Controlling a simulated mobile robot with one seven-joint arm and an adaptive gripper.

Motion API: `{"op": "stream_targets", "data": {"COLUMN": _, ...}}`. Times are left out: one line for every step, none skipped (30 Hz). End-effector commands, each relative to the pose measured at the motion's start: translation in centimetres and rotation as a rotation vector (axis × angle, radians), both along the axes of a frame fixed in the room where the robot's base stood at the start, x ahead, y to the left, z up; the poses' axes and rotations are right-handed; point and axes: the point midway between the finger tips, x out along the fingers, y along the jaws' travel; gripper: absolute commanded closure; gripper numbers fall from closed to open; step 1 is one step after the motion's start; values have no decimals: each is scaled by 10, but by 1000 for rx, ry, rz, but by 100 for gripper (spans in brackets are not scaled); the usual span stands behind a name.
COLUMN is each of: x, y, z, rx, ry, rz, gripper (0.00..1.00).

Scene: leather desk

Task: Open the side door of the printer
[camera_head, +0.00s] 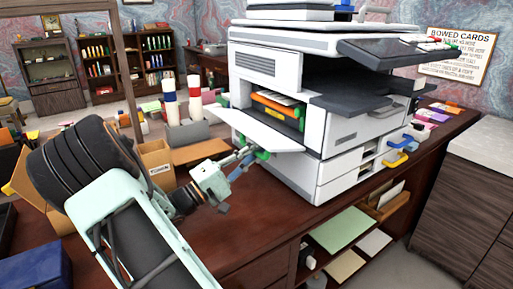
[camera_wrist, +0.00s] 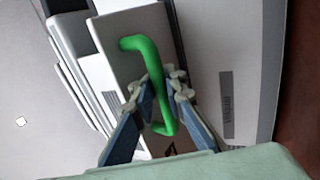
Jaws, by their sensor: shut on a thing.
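The printer (camera_head: 345,125) is a large white and grey machine on the dark red-brown desk. Its side door (camera_head: 262,132) is a white panel on the left side, swung down and outward, showing orange and green parts inside. A green handle (camera_wrist: 147,52) is on the door, and it also shows in the head view (camera_head: 262,155). My gripper (camera_wrist: 160,88) has its fingers on either side of the handle and is shut on it. In the head view my gripper (camera_head: 246,158) is at the door's outer edge, partly hidden against it.
A cardboard box (camera_head: 156,160) stands behind my arm on the desk (camera_head: 262,208). Blue and yellow handles (camera_head: 397,158) stick out at the printer's right. Desk front near the printer is clear.

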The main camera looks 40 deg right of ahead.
Motion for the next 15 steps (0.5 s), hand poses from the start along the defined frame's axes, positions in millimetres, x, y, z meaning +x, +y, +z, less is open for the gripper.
{"op": "stream_targets", "data": {"x": 1, "y": 2, "z": -5, "rx": 2, "ry": 4, "rz": 2, "gripper": 100}}
{"op": "stream_targets", "data": {"x": 1, "y": 2, "z": -6, "rx": 2, "ry": 3, "rz": 2, "gripper": 100}}
{"op": "stream_targets", "data": {"x": 1, "y": 1, "z": -8, "rx": 2, "ry": 3, "rz": 2, "gripper": 100}}
{"op": "stream_targets", "data": {"x": 1, "y": 1, "z": -9, "rx": 2, "ry": 3, "rz": 2, "gripper": 100}}
{"op": "stream_targets", "data": {"x": 1, "y": 1, "z": -9, "rx": 3, "ry": 3, "rz": 2, "gripper": 100}}
{"op": "stream_targets", "data": {"x": 1, "y": 1, "z": -10, "rx": 3, "ry": 3, "rz": 2, "gripper": 100}}
{"op": "stream_targets", "data": {"x": 1, "y": 1, "z": -11, "rx": 3, "ry": 3, "rz": 2, "gripper": 100}}
{"op": "stream_targets", "data": {"x": 1, "y": 0, "z": -11, "rx": 3, "ry": 3, "rz": 2, "gripper": 100}}
{"op": "stream_targets", "data": {"x": 1, "y": 0, "z": -12, "rx": 4, "ry": 2, "rz": 2, "gripper": 100}}
{"op": "stream_targets", "data": {"x": 1, "y": 0, "z": -12, "rx": 4, "ry": 2, "rz": 2, "gripper": 100}}
{"op": "stream_targets", "data": {"x": 1, "y": 0, "z": -13, "rx": 4, "ry": 2, "rz": 2, "gripper": 100}}
{"op": "stream_targets", "data": {"x": 0, "y": 0, "z": -13, "rx": 4, "ry": 2, "rz": 2, "gripper": 100}}
{"op": "stream_targets", "data": {"x": 1, "y": 0, "z": -13, "rx": 4, "ry": 2, "rz": 2, "gripper": 100}}
{"op": "stream_targets", "data": {"x": 1, "y": 0, "z": -13, "rx": 4, "ry": 2, "rz": 2, "gripper": 100}}
{"op": "stream_targets", "data": {"x": 0, "y": 0, "z": -13, "rx": 4, "ry": 2, "rz": 2, "gripper": 100}}
